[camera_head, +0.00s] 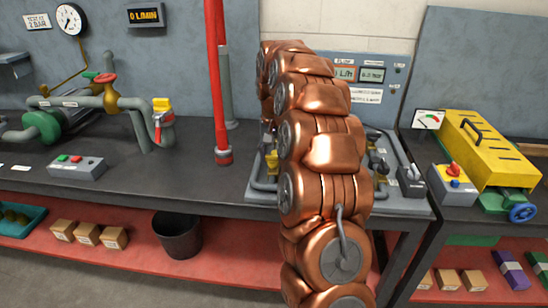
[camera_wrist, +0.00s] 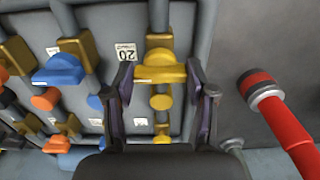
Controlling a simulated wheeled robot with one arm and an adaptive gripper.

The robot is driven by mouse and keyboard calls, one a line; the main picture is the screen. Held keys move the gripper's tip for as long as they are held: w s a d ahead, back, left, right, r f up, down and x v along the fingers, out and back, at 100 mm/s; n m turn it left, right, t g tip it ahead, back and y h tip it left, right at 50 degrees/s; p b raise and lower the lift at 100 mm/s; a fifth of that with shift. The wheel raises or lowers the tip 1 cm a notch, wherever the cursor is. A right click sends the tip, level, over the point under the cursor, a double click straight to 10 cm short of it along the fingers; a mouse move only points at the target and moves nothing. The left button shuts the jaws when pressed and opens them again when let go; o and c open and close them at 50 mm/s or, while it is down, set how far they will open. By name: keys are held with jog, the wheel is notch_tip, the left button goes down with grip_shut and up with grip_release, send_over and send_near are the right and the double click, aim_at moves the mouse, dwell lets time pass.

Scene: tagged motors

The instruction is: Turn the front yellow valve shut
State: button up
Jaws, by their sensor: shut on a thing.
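In the wrist view a yellow valve handle (camera_wrist: 160,72) sits on a brass body on a grey pipe. My gripper (camera_wrist: 160,77) has one dark finger on each side of this handle and is shut on it. The handle lies crosswise to the pipe in that view. A smaller round yellow knob (camera_wrist: 161,102) lies on the same pipe, between the fingers. In the head view my copper arm hides the gripper and most of the valve panel. A yellow valve part (camera_head: 271,160) shows just left of the arm; I cannot tell if it is the held one.
A blue valve handle (camera_wrist: 58,70) and orange knobs stand left of my gripper. A red-ended pipe (camera_wrist: 285,115) stands close on the right; the red post (camera_head: 217,90) shows in the head view. A label marked 20 (camera_wrist: 126,52) is near the left finger.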

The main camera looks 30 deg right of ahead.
aim_at(274, 156)
dwell(0.4)
jog(key=o, duration=1.2)
jog(key=shift+c, duration=0.2)
jog(key=shift+r, duration=0.1)
notch_tip(274, 156, up, 12)
dwell(0.7)
